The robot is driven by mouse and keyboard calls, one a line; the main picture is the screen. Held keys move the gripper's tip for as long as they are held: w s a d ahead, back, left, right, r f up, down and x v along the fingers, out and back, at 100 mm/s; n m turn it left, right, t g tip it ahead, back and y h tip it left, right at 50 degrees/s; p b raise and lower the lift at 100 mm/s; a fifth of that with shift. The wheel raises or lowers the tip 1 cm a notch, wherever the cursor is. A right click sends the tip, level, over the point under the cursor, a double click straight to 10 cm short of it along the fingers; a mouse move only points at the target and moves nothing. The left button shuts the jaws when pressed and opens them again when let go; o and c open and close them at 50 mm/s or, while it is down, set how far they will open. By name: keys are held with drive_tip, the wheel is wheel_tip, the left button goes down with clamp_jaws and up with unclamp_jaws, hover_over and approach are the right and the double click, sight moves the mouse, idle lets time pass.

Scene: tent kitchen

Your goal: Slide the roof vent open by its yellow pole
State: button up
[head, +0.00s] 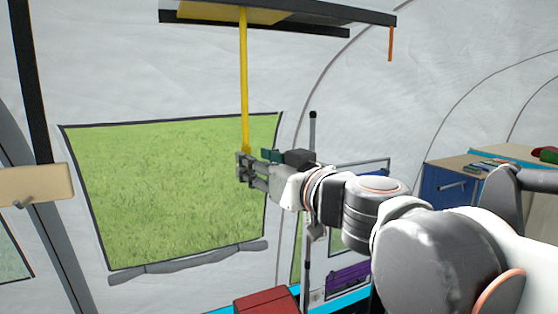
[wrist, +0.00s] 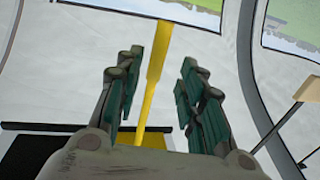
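The yellow pole (head: 244,80) hangs down from the roof vent (head: 232,13), which shows a yellow panel between dark rails at the top of the head view. My gripper (head: 244,167) is at the pole's lower end. In the wrist view, my gripper (wrist: 162,60) is open, with green-padded fingers on either side of the pole (wrist: 157,65). Gaps show between the pole and both fingers there. The vent's yellow panel (wrist: 150,139) shows partly behind the gripper, with a dark area beside it. The gripper hides part of the vent.
A window (head: 170,190) with grass outside lies behind the gripper. An orange strip (head: 390,44) hangs from the rail's right end. A tan hook board (head: 35,186) is at left. A blue cabinet (head: 447,190) stands at right, and a red box (head: 267,302) is below. The air around the pole looks free.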

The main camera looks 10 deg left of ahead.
drive_tip(key=v, duration=0.6)
drive_tip(key=shift+s, duration=0.25)
drive_tip(key=shift+d, duration=0.15)
